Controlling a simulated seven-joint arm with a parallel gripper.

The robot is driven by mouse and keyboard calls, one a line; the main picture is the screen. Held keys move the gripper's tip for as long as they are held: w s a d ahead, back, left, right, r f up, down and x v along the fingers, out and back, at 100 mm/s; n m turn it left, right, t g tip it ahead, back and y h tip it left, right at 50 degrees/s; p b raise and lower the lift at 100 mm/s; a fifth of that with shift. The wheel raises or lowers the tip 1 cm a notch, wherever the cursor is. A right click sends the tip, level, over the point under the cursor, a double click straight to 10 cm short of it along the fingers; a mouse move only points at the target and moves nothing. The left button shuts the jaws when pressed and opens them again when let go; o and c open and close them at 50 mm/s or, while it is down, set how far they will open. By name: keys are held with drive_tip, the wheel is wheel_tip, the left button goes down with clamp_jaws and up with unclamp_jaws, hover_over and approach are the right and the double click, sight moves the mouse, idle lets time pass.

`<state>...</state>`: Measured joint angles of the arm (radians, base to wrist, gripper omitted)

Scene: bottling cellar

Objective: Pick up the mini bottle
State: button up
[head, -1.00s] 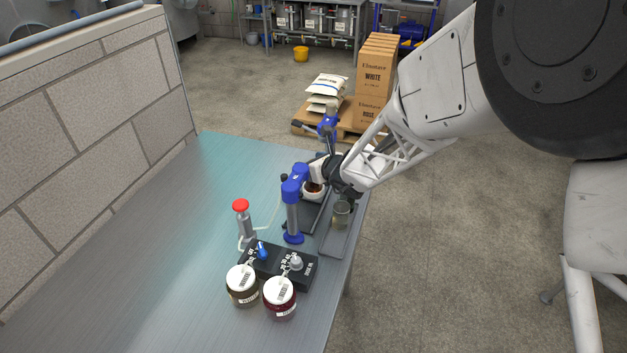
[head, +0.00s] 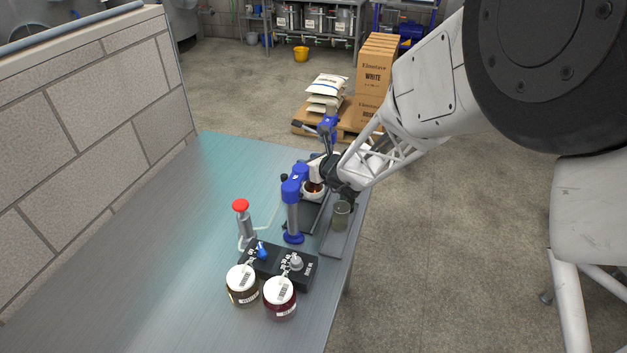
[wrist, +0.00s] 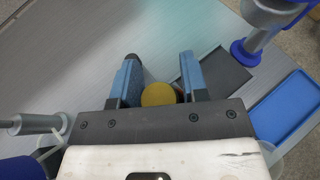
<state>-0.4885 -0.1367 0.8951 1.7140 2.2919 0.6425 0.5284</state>
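In the wrist view my gripper (wrist: 158,58) has its two blue-grey fingers apart. A round yellow-gold top (wrist: 158,93), perhaps the mini bottle's cap, shows between them near the palm. It sits closer to the left finger; I cannot tell if it touches. Its lower edge is hidden by the palm. In the head view the end of my arm is at the table's right side, behind the blue-topped stand, and the fingers cannot be made out clearly. I cannot pick out the mini bottle for sure there.
A blue-topped stand (head: 292,212) rises close to my gripper. A clear beaker (head: 341,214) stands near the table's right edge. Two jars (head: 242,285) (head: 280,298), a black block (head: 297,277) and a red-topped pump (head: 241,222) are nearer. The table's left part (head: 150,250) is clear.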

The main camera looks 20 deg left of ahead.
clamp_jaws()
drive_tip(key=shift+r, duration=0.1)
wheel_tip(320, 180, up, 10)
idle(0.7)
idle(0.4)
